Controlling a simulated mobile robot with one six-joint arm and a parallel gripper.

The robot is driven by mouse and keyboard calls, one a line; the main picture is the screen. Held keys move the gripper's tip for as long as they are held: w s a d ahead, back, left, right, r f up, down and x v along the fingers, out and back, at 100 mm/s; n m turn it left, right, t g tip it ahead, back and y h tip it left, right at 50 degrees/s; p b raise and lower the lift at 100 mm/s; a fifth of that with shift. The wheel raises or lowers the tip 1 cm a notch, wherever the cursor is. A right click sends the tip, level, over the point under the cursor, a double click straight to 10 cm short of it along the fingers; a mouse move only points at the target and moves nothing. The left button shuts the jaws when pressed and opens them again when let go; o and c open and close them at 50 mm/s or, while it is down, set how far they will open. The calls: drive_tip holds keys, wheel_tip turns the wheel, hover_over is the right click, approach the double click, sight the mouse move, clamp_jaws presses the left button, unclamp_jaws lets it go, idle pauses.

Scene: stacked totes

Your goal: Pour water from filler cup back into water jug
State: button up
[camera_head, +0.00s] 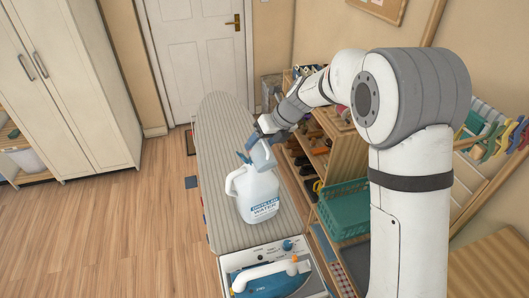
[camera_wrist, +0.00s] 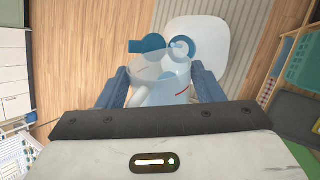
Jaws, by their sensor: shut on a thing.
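The filler cup (camera_head: 264,157) is a small translucent bluish cup. My gripper (camera_head: 257,149) is shut on it, with a blue finger on each side, and holds it over the top of the water jug. The cup looks tilted. In the wrist view the clear cup (camera_wrist: 160,67) sits between the fingers of my gripper (camera_wrist: 160,82). The water jug (camera_head: 257,194) is white with a handle and a blue-and-white label, and stands upright on the ironing board. In the wrist view its white body (camera_wrist: 208,42) shows beyond the cup. I cannot tell whether water is flowing.
The striped ironing board (camera_head: 222,130) bears the jug. An iron (camera_head: 268,277) sits at its near end. A wooden shelf and a teal basket (camera_head: 343,211) stand close on the right. Open wooden floor (camera_head: 110,215) lies left, before a white cabinet (camera_head: 65,90).

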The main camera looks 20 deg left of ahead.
drive_tip(key=shift+w+a+f+g+h, duration=0.25)
drive_tip(key=shift+g+h, duration=0.25)
idle(1.2)
drive_tip(key=shift+w+a+r+m+g+h, duration=0.2)
drive_tip(key=shift+w+a+m+g+h, duration=0.15)
drive_tip(key=shift+g+h, duration=0.2)
idle(1.8)
drive_tip(key=shift+w+g, duration=0.1)
drive_tip(key=shift+g, duration=0.15)
drive_tip(key=shift+b, duration=0.35)
drive_tip(key=shift+s+d+r+b, duration=0.15)
drive_tip(key=shift+s+d+b, duration=0.05)
drive_tip(key=shift+b, duration=0.55)
drive_tip(key=shift+s+d+r+t+y+b, duration=0.1)
drive_tip(key=shift+r+t+y+b, duration=0.25)
drive_tip(key=shift+t, duration=0.15)
drive_tip(key=shift+s+f+b, duration=0.1)
drive_tip(key=shift+f+b, duration=0.05)
drive_tip(key=shift+b, duration=0.45)
